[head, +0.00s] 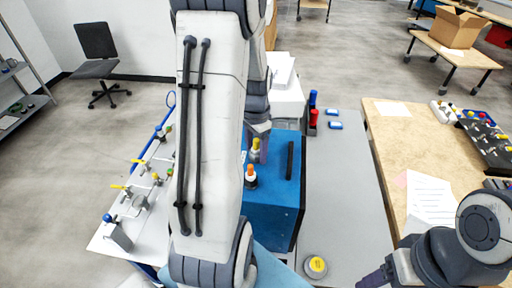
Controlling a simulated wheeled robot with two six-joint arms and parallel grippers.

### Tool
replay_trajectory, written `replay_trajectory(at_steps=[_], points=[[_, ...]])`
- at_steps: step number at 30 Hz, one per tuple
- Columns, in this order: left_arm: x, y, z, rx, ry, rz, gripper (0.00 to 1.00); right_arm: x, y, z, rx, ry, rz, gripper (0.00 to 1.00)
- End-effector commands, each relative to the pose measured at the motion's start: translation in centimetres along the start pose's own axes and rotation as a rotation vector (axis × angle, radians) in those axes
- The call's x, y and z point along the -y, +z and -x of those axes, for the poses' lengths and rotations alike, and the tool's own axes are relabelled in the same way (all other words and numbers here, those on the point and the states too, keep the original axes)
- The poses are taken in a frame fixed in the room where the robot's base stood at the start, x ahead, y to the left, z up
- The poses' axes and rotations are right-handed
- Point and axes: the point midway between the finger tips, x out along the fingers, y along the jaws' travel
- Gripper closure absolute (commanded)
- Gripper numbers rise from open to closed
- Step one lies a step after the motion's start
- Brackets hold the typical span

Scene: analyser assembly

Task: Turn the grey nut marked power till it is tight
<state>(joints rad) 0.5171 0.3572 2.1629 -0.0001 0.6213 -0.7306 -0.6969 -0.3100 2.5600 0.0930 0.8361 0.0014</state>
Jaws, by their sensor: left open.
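My left arm comes down the middle of the view. Its gripper (260,136) is open, pointing down over the blue analyser box (279,195). Just below its fingertips is a grey fitting with a yellow top (256,150) on the box; I cannot tell whether the fingers touch it. A second fitting with an orange top (250,176) stands nearer. No power mark can be read, so I cannot tell which part is the grey nut. My right gripper (373,281) is low at the right, cut off by the bottom edge, and its jaws cannot be made out.
A grey round piece with a yellow centre (316,266) lies on the grey bench (345,200). Red and blue cylinders (313,118) stand at its back. A black bar (290,160) lies on the box. A white panel (122,218) with valves is at left, a wooden table (395,140) at right.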

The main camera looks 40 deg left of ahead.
Motion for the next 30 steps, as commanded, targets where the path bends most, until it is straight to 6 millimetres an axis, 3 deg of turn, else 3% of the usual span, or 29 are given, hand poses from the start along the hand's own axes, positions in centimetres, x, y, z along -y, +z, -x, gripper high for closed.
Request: replay_trajectory(at_steps=[13,17,24,29,30], points=[[-0.04,0.05,0.06,0.001,0.0,0.665,0.32,0.08,-0.06,1.13,0.0,0.0,0.0,0.33],[-0.04,0.05,0.01,0.001,0.0,0.752,0.32,0.09,-0.06,1.18,0.0,0.0,0.0,0.33],[-0.04,0.05,-0.02,0.0,0.0,0.76,0.32,0.08,-0.06,1.15,0.0,0.0,0.0,0.33],[-0.04,0.05,-0.01,0.0,0.0,0.759,0.94,0.08,-0.06,1.15,0.0,0.0,0.0,0.33],[-0.03,0.05,-0.01,0.0,0.0,0.759,1.0,0.08,-0.06,1.15,0.0,0.0,0.0,0.33]])
